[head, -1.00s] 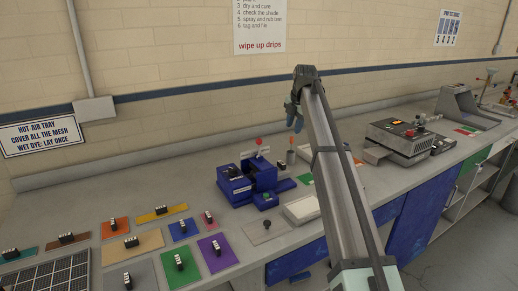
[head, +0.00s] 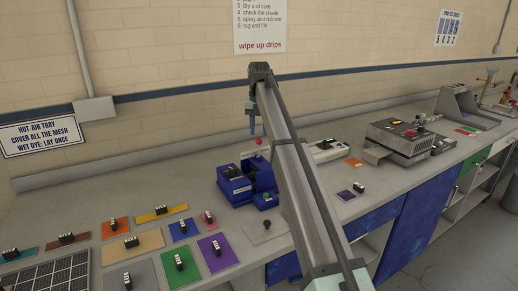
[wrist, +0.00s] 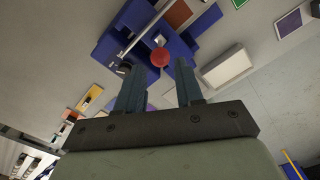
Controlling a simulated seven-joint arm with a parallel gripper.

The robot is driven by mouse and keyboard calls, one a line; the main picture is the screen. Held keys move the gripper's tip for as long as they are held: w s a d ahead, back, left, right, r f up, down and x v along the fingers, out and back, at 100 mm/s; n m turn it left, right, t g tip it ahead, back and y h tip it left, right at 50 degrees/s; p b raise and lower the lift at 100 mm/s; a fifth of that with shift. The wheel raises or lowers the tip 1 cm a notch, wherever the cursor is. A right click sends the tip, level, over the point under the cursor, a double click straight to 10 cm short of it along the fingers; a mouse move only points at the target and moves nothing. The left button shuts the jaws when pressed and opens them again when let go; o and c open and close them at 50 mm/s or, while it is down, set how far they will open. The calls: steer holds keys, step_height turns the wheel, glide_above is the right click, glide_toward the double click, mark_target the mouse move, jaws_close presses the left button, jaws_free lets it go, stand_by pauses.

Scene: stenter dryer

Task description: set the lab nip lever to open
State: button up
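The lab nip is a blue machine (head: 236,184) on the bench, left of my arm in the head view. Its lever ends in a red ball knob (head: 258,141), which stands up above the blue body. My gripper (head: 252,131) points down just above the knob. In the wrist view the blue machine (wrist: 187,47) lies beyond the fingers, and the red knob (wrist: 160,57) shows in the gap between the fingertips (wrist: 160,66). The fingers are apart and hold nothing. I cannot tell how far the knob is below the tips.
A white tray (wrist: 227,68) lies beside the machine. Coloured cards with small black-and-white blocks, such as the purple one (head: 217,251), cover the bench to the left. A grey boxy device (head: 403,138) stands to the right. The wall runs behind the bench.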

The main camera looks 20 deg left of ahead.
mark_target(259, 142)
step_height(259, 142, down, 8)
steer(key=shift+f, duration=0.1)
stand_by(0.4)
steer(key=shift+c, duration=0.3)
jaws_close()
